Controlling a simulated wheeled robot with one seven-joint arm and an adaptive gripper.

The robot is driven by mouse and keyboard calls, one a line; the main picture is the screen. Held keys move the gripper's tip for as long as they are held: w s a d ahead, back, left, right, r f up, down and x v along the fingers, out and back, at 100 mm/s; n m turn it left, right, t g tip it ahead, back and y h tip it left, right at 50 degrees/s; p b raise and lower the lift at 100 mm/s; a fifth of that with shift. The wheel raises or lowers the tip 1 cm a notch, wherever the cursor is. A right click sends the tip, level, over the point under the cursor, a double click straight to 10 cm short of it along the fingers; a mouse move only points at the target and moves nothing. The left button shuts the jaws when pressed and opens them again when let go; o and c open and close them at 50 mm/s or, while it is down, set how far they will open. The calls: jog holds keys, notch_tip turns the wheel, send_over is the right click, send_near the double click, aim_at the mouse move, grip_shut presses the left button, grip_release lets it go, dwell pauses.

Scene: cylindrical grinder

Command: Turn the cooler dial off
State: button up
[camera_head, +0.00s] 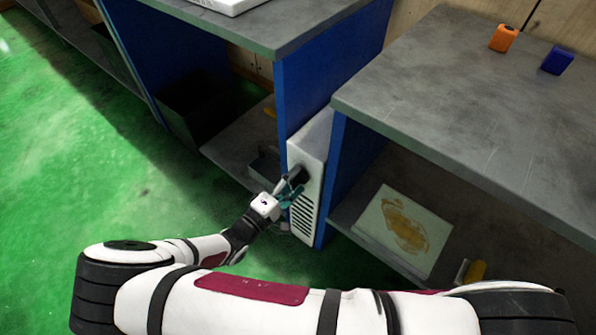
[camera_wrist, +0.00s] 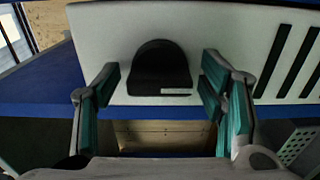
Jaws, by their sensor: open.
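The cooler (camera_head: 310,170) is a white box with a vent grille, standing in the gap between two blue-sided benches. Its front panel (camera_wrist: 225,45) fills the upper part of the wrist view. The black dial (camera_wrist: 160,68) sits on that panel with a small white mark near its edge. In the head view the dial (camera_head: 299,173) shows partly, beside my fingers. My gripper (camera_wrist: 158,88) is open, with one teal-padded finger on each side of the dial. Gaps show between the fingers and the dial in the wrist view. My gripper (camera_head: 289,187) is at the cooler's front in the head view.
The right bench top (camera_head: 450,90) holds an orange object (camera_head: 503,38) and a blue object (camera_head: 557,61). A stained board (camera_head: 404,232) and a yellow item lie on its lower shelf. The bench edges stand close on both sides of the cooler. Green floor is open at left.

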jog(key=shift+w+d, duration=0.1)
jog(key=shift+w, duration=0.05)
jog(key=c, duration=1.1)
jog(key=shift+c, duration=0.2)
